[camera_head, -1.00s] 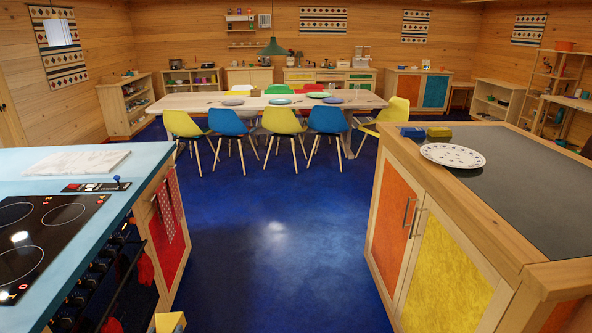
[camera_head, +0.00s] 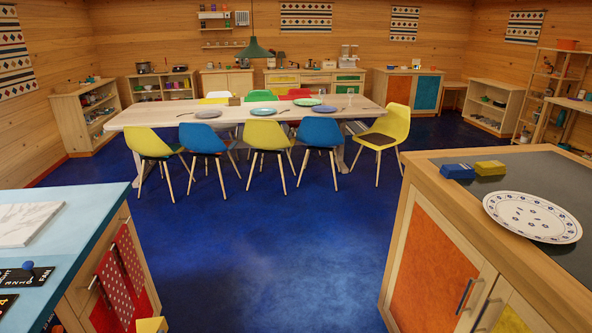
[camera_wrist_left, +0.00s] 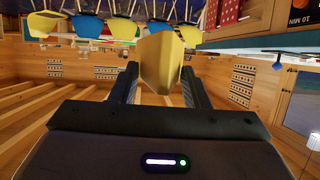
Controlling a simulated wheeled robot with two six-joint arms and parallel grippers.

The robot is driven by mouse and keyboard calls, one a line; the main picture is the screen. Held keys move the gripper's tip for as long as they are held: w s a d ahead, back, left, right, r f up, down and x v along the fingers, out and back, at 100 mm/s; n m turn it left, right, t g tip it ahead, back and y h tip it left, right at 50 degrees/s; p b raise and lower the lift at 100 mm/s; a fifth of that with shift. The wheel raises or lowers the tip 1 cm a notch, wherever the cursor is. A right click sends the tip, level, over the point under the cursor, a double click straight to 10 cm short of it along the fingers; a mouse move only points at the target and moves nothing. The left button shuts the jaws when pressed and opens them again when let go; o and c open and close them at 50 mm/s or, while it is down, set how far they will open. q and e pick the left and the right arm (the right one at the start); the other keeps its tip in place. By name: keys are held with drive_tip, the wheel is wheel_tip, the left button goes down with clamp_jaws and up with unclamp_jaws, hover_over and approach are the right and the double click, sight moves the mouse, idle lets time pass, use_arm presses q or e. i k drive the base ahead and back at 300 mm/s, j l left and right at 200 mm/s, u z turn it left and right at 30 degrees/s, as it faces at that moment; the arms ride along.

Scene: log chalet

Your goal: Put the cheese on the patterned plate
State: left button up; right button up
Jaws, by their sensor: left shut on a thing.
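The cheese (camera_wrist_left: 160,60) is a yellow wedge in the left wrist view. My left gripper (camera_wrist_left: 158,85) is shut on it, with one dark finger on each side. In the head view only the top of the cheese (camera_head: 151,325) shows at the bottom edge, and the gripper itself is out of that view. The patterned plate (camera_head: 532,216), white with blue marks and a dotted rim, lies on the dark counter at the right. It is empty, and the cheese is well apart from it. My right gripper is not in view.
A blue block (camera_head: 458,171) and a yellow block (camera_head: 490,168) lie on the right counter (camera_head: 440,163) behind the plate. A blue-topped counter (camera_head: 70,235) stands at left. Open blue floor (camera_head: 255,255) lies between the counters. A long table (camera_head: 150,115) with chairs is ahead.

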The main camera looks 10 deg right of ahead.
sight(530, 220)
drive_tip(key=i, duration=1.7)
drive_tip(key=i+z, duration=0.2)
drive_tip(key=z, duration=0.25)
drive_tip(key=i+j+z, duration=0.1)
drive_tip(key=z, duration=0.4)
drive_tip(key=i+j+z, duration=0.2)
drive_tip(key=z, duration=2.15)
